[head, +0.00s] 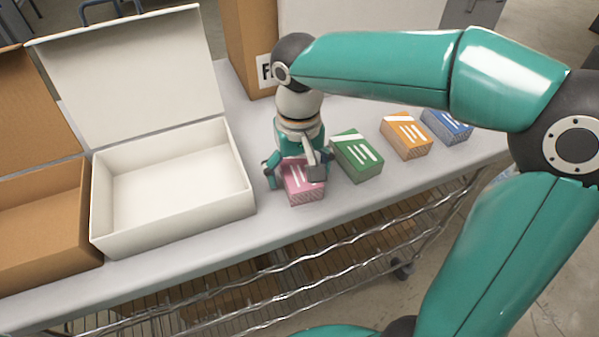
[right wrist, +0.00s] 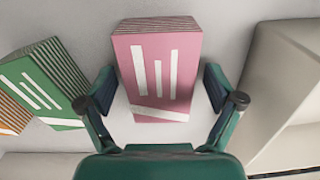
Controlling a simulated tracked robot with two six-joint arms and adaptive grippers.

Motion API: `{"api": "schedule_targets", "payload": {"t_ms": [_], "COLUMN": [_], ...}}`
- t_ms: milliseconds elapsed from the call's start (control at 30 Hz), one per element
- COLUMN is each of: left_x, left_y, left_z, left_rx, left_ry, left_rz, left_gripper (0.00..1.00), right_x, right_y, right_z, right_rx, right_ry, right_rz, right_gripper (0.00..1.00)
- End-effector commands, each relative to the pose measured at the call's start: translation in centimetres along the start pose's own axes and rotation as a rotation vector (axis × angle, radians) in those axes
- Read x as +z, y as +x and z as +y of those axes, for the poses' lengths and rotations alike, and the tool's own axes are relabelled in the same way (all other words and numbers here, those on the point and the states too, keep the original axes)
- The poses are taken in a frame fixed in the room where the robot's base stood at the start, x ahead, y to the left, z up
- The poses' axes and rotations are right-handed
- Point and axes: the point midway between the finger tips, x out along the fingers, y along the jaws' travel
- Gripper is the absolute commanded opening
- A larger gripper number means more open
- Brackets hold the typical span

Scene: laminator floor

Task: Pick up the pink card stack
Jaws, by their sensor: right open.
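The pink card stack (head: 303,188) lies on the grey table top, between the open white box and the green stack. In the right wrist view the pink card stack (right wrist: 158,70) shows its pink top with white stripes and its layered edge. My right gripper (head: 292,173) is over the pink stack and hides part of it. In the right wrist view my right gripper (right wrist: 158,88) is open, with one finger on each side of the stack's near part. I see small gaps beside the stack and cannot tell any contact. My left gripper is not in view.
A green card stack (head: 357,157) is close at the right, then an orange stack (head: 406,136) and a blue stack (head: 447,125). The open white box (head: 240,205) and a brown box (head: 55,243) stand at the left. The table's front edge is near the pink stack.

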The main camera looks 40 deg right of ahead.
Motion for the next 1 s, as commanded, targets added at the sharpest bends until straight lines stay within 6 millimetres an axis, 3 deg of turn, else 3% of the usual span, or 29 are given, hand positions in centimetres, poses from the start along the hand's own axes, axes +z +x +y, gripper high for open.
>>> {"api": "schedule_targets", "payload": {"t_ms": [67, 500, 800, 1000], "left_x": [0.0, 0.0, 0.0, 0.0], "left_y": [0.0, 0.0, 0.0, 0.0], "left_z": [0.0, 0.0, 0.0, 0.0], "left_rx": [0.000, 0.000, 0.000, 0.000], "left_ry": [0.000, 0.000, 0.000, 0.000], "left_rz": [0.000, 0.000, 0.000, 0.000], "left_gripper": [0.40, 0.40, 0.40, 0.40], "right_x": [0.0, 0.0, 0.0, -0.1], "right_y": [0.0, 0.0, -0.2, -1.4], "right_z": [0.0, 0.0, 0.0, 0.0], "right_rx": [0.000, 0.000, 0.000, -0.001], "right_ry": [0.000, 0.000, 0.000, 0.001], "right_rz": [0.000, 0.000, 0.001, 0.003], "right_gripper": [0.92, 0.21, 0.21, 0.21]}}
